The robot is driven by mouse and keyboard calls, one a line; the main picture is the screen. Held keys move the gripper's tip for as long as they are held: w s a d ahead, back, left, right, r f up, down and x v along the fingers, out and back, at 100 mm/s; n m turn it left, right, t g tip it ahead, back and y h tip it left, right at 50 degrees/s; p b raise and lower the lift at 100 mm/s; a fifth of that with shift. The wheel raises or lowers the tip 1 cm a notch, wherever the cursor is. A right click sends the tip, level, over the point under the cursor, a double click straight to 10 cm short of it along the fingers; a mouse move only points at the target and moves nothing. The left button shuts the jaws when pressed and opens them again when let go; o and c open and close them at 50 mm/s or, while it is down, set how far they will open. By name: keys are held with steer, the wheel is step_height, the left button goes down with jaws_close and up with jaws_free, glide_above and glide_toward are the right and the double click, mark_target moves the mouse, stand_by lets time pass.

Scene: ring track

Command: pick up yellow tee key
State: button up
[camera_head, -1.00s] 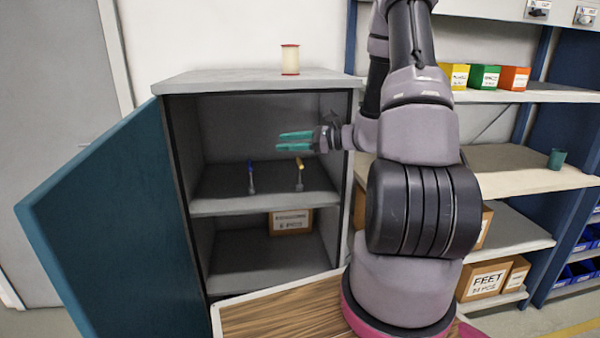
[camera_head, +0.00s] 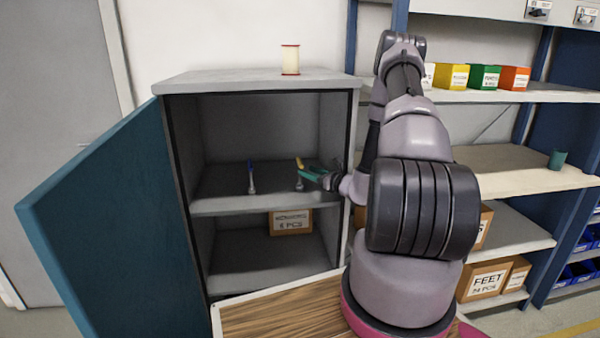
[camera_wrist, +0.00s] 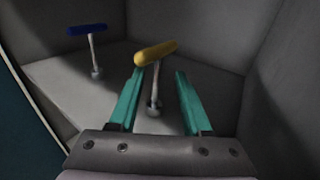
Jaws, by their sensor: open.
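The yellow tee key (camera_head: 299,164) stands upright on the cabinet's middle shelf, its yellow crossbar on top of a thin metal stem. In the wrist view the yellow tee key (camera_wrist: 155,52) is just ahead of the fingertips, with its stem showing in the gap between the two fingers. My gripper (camera_head: 308,174) is open, its teal fingers at the key in the head view; the wrist view shows my gripper (camera_wrist: 155,74) with nothing clamped. I cannot tell whether a finger touches the key.
A blue-handled tee key (camera_head: 251,177) stands to the left on the same shelf (camera_head: 225,205); it shows in the wrist view (camera_wrist: 87,30) too. The cabinet's teal door (camera_head: 110,230) is open at left. A labelled box (camera_head: 290,222) sits on the shelf below.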

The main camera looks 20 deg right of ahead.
mark_target(300, 185)
steer(key=x, duration=0.5)
steer(key=shift+a, duration=0.15)
jaws_close()
stand_by(1.2)
